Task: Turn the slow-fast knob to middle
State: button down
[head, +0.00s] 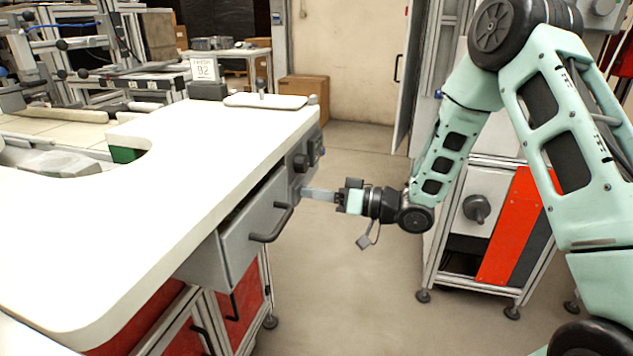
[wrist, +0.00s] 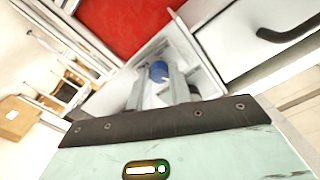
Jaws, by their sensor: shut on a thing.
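My gripper (head: 306,193) reaches left to the grey control panel (head: 293,181) under the right end of the white table. In the wrist view, its two fingers (wrist: 160,92) are closed around a small round knob with a blue face (wrist: 159,71), set in front of the pale panel. In the head view, the fingertips hide this knob. I cannot read any slow-fast marking, nor tell which way the knob points.
Dark knobs or switches (head: 300,162) sit on the panel just above my fingers. A grey drawer with a dark handle (head: 272,225) is to their left. The white tabletop (head: 170,190) spreads above. A red-and-white cabinet (head: 512,225) stands to the right, with open floor (head: 345,290) between.

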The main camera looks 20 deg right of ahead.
jog(key=shift+m+p, duration=2.7)
jog(key=shift+p, duration=0.2)
jog(key=c, duration=1.3)
grip_release()
jog(key=v, duration=1.7)
jog(key=shift+s+d, duration=0.1)
jog(key=shift+d, duration=0.1)
